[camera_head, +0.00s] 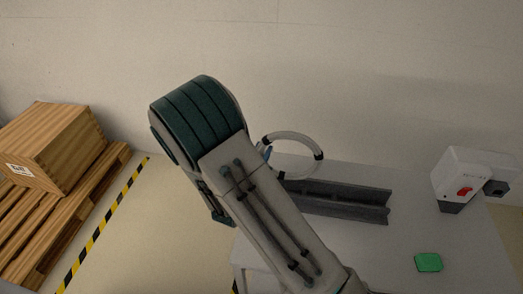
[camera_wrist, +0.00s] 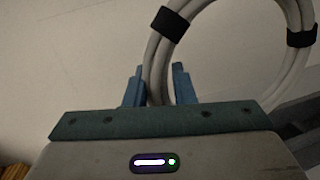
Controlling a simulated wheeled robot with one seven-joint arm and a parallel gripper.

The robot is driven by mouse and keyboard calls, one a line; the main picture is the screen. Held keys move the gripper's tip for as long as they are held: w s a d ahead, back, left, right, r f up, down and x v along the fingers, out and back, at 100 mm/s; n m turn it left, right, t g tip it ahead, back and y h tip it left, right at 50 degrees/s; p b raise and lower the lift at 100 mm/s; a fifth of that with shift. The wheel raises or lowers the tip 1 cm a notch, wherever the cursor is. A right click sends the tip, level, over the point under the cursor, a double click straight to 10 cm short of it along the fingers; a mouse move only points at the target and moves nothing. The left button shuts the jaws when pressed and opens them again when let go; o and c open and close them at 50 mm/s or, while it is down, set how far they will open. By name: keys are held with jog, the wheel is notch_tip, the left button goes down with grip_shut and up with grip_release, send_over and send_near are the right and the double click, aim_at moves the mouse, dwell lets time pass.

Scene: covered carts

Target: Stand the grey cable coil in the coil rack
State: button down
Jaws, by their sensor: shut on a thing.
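The grey cable coil (camera_head: 294,136) is a ring with black ties, held upright above the table's far left part. It also shows in the wrist view (camera_wrist: 157,62), passing between the blue fingers of my gripper (camera_wrist: 155,88). My gripper is shut on the coil's side. In the head view my arm hides most of the gripper. The coil rack (camera_head: 335,199) is a dark grey channel lying on the white table, just below and to the right of the coil in the picture. In the wrist view a dark piece of it shows at the right edge. The coil appears apart from the rack, but its lower left part is hidden.
The white table (camera_head: 385,250) also bears a white and grey device with a red switch (camera_head: 462,180) at right and a green block (camera_head: 428,262) at front right. A wooden box (camera_head: 55,145) sits on a pallet (camera_head: 70,215) at left. A wall stands behind.

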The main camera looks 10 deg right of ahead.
notch_tip(320, 180, down, 7)
jog(key=b, duration=0.5)
jog(key=shift+r, duration=0.15)
dwell(0.4)
jog(key=c, duration=1.1)
grip_release()
jog(key=b+v, duration=0.2)
jog(key=v, duration=1.2)
jog(key=shift+b, duration=0.35)
jog(key=shift+w, duration=0.1)
